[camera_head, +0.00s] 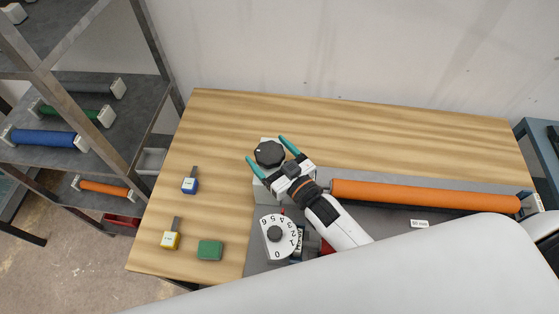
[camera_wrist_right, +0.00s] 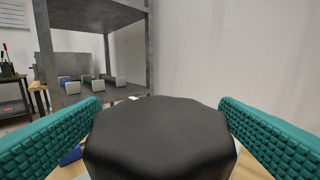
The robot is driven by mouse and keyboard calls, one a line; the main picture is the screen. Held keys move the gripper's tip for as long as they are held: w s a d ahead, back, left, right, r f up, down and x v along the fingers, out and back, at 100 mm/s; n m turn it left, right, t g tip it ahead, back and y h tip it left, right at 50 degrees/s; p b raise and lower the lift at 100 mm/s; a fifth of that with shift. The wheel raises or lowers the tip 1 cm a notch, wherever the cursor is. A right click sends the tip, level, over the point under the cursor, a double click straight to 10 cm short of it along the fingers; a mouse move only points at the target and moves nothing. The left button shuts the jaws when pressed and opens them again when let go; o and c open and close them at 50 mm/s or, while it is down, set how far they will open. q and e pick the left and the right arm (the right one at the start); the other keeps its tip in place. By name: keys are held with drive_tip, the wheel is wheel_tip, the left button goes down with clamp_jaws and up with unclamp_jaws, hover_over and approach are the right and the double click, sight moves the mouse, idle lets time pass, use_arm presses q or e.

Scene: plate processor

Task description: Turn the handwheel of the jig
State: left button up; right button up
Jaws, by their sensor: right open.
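The black, many-sided handwheel (camera_head: 269,153) sits on top of the jig's block at the jig's left end. My right gripper (camera_head: 265,149) is open, with one teal finger on each side of the handwheel. In the right wrist view the handwheel (camera_wrist_right: 160,140) fills the lower middle, and gaps show between it and the teal fingers. The jig's grey base (camera_head: 390,232) carries a long orange roller (camera_head: 425,196) and a white numbered dial (camera_head: 277,235) with a black knob. My right forearm hides part of the jig. My left gripper is not in view.
On the wooden table (camera_head: 400,130) lie a blue tagged piece (camera_head: 190,183), a yellow one (camera_head: 170,238) and a green block (camera_head: 210,250). A grey shelf (camera_head: 130,95) with coloured rollers stands at the left. The table's back is clear before the white wall.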

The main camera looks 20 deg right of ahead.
drive_tip(key=b+v, duration=0.2)
drive_tip(key=v, duration=0.9)
drive_tip(key=shift+s+d+b, duration=0.15)
drive_tip(key=shift+s+b, duration=0.15)
drive_tip(key=shift+b, duration=0.1)
drive_tip(key=shift+f, duration=0.1)
